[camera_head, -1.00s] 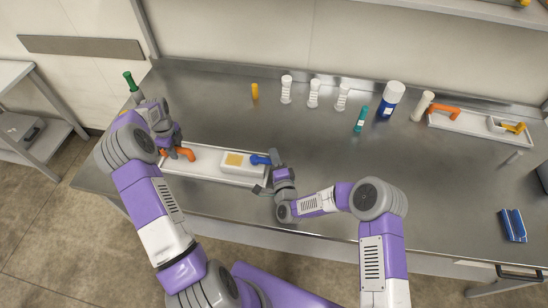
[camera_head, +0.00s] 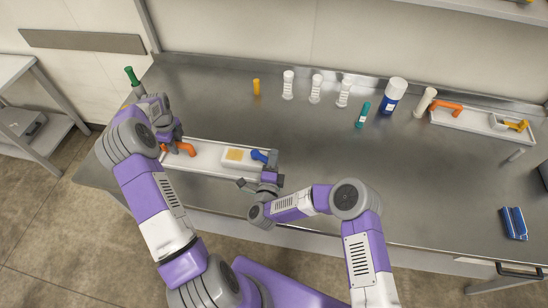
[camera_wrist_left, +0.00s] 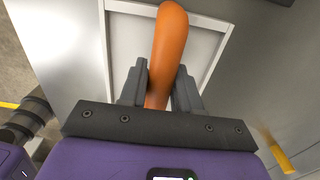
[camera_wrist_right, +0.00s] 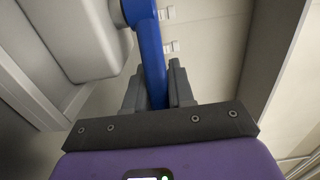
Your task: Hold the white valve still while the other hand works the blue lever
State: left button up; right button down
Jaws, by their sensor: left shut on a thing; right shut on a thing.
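The white valve (camera_head: 236,164) is a block with a yellow patch in a shallow white tray (camera_head: 208,169) at the bench's front left. Its blue lever (camera_head: 259,156) is at the right end. My right gripper (camera_head: 270,164) is shut on the lever; the right wrist view shows the blue lever (camera_wrist_right: 150,45) between the fingers and the white body (camera_wrist_right: 90,35) beside it. My left gripper (camera_head: 173,149) is shut on an orange handle (camera_head: 186,149) at the tray's left end; the left wrist view shows the orange handle (camera_wrist_left: 168,40) between the fingers. My left gripper is apart from the white block.
A second tray (camera_head: 455,119) with an orange handle (camera_head: 447,107) and a yellow lever (camera_head: 517,125) lies at the back right. White fittings (camera_head: 315,89), a blue-white bottle (camera_head: 391,97) and a teal tube (camera_head: 362,115) stand at the back. The middle bench is clear.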

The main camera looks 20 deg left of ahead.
jog(key=shift+s+a, duration=0.15)
jog(key=shift+a, duration=0.1)
jog(key=c, duration=1.4)
grip_release()
jog(key=shift+o, duration=0.4)
jog(key=shift+d, duration=0.1)
jog(key=shift+v, duration=3.75)
